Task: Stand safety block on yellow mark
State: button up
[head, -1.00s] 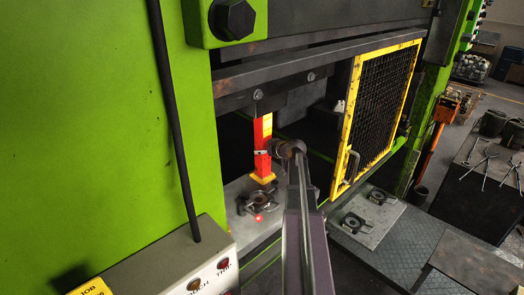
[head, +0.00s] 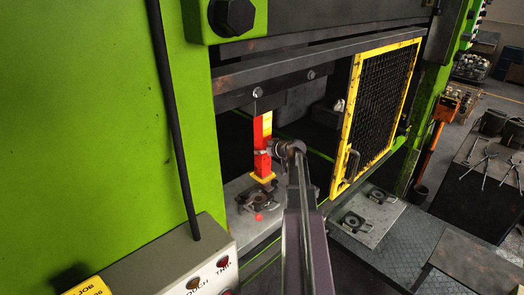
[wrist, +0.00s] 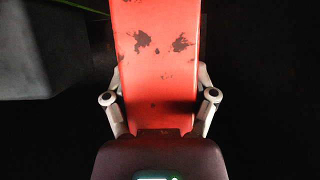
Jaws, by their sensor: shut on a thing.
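The safety block (head: 261,133) is a tall red post with yellow on its upper side, upright inside the press opening. It fills the middle of the wrist view (wrist: 155,75), its red face scuffed with dark patches. My gripper (head: 262,152) is shut on the block at mid-height, with one finger on each side in the wrist view. A yellow piece (head: 263,178) shows at the block's lower end. I cannot tell whether it is the block's foot or the yellow mark, nor whether the block touches the surface below.
A dark die fixture (head: 258,199) with a red knob sits on the grey plate in front of the block. A yellow-framed mesh guard (head: 347,130) stands to the right. The dark press beam (head: 290,83) is close above the block. A control box (head: 165,270) is at the lower left.

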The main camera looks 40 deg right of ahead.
jog(key=shift+f, duration=0.1)
jog(key=o, duration=1.2)
jog(key=shift+s, duration=0.15)
